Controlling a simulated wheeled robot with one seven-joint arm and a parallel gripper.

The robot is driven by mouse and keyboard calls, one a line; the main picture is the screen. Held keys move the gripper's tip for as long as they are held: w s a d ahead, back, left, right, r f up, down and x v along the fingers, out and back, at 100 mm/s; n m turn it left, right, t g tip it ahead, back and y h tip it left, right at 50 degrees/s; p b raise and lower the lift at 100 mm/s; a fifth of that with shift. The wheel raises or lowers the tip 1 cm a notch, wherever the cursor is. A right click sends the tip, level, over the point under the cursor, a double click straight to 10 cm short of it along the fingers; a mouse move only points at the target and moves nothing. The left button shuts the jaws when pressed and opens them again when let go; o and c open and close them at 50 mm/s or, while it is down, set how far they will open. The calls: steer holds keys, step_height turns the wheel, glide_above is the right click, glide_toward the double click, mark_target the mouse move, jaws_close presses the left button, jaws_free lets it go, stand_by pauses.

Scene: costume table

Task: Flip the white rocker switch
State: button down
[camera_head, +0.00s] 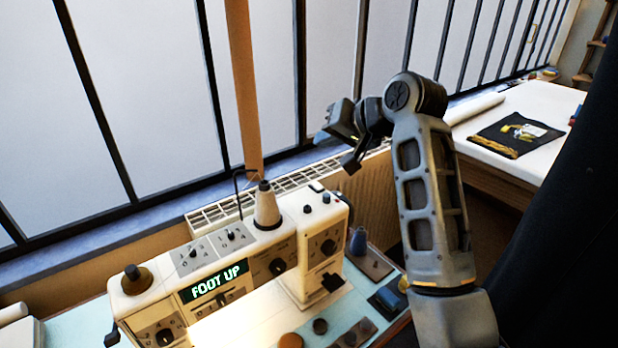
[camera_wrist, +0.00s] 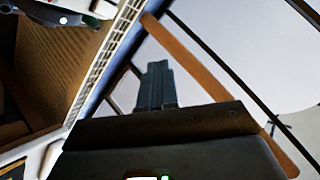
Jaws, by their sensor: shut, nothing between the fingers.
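A white sewing machine (camera_head: 296,232) stands at the lower middle of the head view, with several dials, small toggles and a lit "FOOT UP" display (camera_head: 219,284). I cannot clearly pick out a white rocker switch among its controls. A small pale fitting (camera_head: 317,187) on the top right of the machine is too small to identify. My gripper (camera_head: 352,161) is above and behind the machine's right end, apart from it. In the wrist view, the fingers (camera_wrist: 157,72) are shut together and empty, with the window behind them.
A white radiator (camera_head: 204,221) runs behind the machine under a barred window. A spool cone (camera_head: 267,206) stands on the machine top. Knobs and small blocks lie on the blue mat in front. A white table (camera_head: 545,101) with a dark cloth (camera_head: 507,142) is at right.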

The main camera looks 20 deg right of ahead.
steer(key=shift+w+r, duration=0.2)
steer(key=shift+r, duration=0.15)
steer(key=shift+a+f, duration=0.1)
steer(key=shift+f, duration=0.05)
steer(key=b, duration=0.4)
glide_above(319, 185)
steer(key=f, duration=0.6)
steer(key=shift+s, duration=0.3)
steer(key=shift+w+f+b, duration=0.25)
steer(key=shift+f+b, duration=0.1)
steer(key=shift+f, duration=0.85)
steer(key=shift+f, duration=0.1)
steer(key=shift+f, duration=0.35)
